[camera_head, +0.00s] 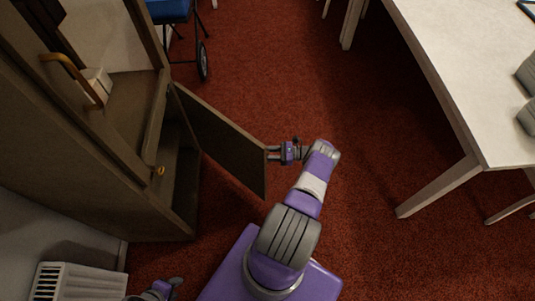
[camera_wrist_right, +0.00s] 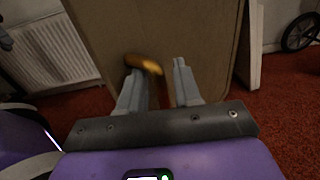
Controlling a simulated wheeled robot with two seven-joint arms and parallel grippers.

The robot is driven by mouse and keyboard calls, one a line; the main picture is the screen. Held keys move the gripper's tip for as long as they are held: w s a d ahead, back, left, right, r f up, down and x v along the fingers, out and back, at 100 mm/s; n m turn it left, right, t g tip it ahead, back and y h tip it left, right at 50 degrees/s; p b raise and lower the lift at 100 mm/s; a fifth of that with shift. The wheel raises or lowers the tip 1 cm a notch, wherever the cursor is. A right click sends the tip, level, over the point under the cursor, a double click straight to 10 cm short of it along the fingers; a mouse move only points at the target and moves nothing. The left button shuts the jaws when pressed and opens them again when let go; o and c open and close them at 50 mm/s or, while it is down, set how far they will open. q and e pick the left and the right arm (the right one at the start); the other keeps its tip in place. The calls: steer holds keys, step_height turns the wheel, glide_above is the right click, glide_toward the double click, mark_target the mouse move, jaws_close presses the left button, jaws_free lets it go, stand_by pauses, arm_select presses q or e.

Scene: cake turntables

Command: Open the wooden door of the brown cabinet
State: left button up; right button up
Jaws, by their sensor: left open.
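The brown cabinet (camera_head: 75,125) stands at the left of the head view. Its lower wooden door (camera_head: 225,140) stands swung out at an angle from the front, with the dark inside showing. My right gripper (camera_head: 273,153) is at the door's outer side near the free edge, its tips partly hidden by the door. In the right wrist view its two fingers are apart, and a golden handle (camera_wrist_right: 143,64) on the door panel (camera_wrist_right: 195,40) shows by the left finger. I see no firm hold. My left gripper (camera_head: 174,283) is low at the left, open and small.
A white radiator (camera_head: 78,282) is at the lower left. A blue-seated wheeled chair (camera_head: 168,10) stands at the top. A white table (camera_head: 455,60) fills the right side.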

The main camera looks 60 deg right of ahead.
step_height(320, 180, up, 9)
steer(key=p, duration=0.4)
steer(key=shift+w+d+r, duration=0.15)
steer(key=shift+w+d, duration=0.1)
steer(key=shift+w, duration=0.1)
step_height(320, 180, down, 8)
steer(key=d+m+g+h, duration=0.1)
steer(key=d+g+h, duration=0.1)
steer(key=h, duration=0.2)
steer(key=s+d+b, duration=0.4)
steer(key=d+b, duration=0.1)
steer(key=d, duration=0.3)
steer(key=shift+c, duration=0.5)
